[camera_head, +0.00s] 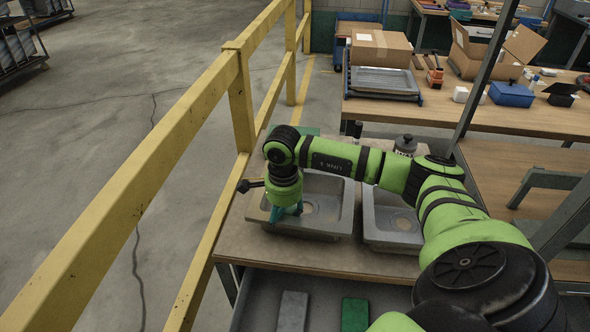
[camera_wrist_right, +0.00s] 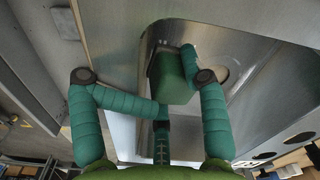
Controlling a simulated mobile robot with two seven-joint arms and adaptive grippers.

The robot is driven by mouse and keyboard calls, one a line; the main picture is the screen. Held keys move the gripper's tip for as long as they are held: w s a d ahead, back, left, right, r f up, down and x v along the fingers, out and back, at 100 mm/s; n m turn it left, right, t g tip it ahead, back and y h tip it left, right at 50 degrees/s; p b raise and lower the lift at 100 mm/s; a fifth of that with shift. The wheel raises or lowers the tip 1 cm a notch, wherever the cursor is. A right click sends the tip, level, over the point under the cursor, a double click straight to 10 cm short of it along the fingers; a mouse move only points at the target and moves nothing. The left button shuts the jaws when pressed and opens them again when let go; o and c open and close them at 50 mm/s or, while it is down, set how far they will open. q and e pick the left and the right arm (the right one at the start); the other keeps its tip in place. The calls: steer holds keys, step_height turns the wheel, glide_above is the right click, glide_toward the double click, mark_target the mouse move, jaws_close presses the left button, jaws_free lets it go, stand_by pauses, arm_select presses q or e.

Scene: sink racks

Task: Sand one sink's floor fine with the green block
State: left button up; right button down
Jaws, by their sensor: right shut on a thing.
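Two grey metal sinks sit side by side on the worktop, the left sink (camera_head: 335,190) and the right sink (camera_head: 385,206). My right gripper (camera_head: 285,213) points down into the left part of the left sink. In the right wrist view its teal fingers are shut on a green block (camera_wrist_right: 175,80), held over the sink's metal basin (camera_wrist_right: 255,65). I cannot tell whether the block touches the sink floor. Another green block (camera_head: 355,314) and a grey block (camera_head: 292,311) lie in a grey tray at the front. My left gripper is out of view.
A yellow railing (camera_head: 160,137) runs along the left of the worktop. A jar with a dark lid (camera_head: 405,145) stands behind the sinks. A bench behind holds cardboard boxes (camera_head: 380,47) and a blue bin (camera_head: 511,94). A dark post rises at the right.

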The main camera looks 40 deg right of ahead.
mark_target(268, 214)
steer(key=shift+w+a+f+b, duration=0.15)
steer(key=shift+w+a+b, duration=0.2)
steer(key=shift+w+a, duration=0.45)
steer(key=shift+w+a+f+b, duration=0.1)
steer(key=shift+w+a+b, duration=0.25)
steer(key=shift+w+a, duration=0.4)
steer(key=shift+d, duration=0.15)
steer(key=shift+w+r+p, duration=0.25)
steer(key=shift+r+p, duration=0.45)
steer(key=shift+r, duration=0.15)
steer(key=shift+r+p, duration=1.3)
steer(key=shift+r, duration=1)
step_height(268, 214, up, 3)
steer(key=shift+p, duration=0.9)
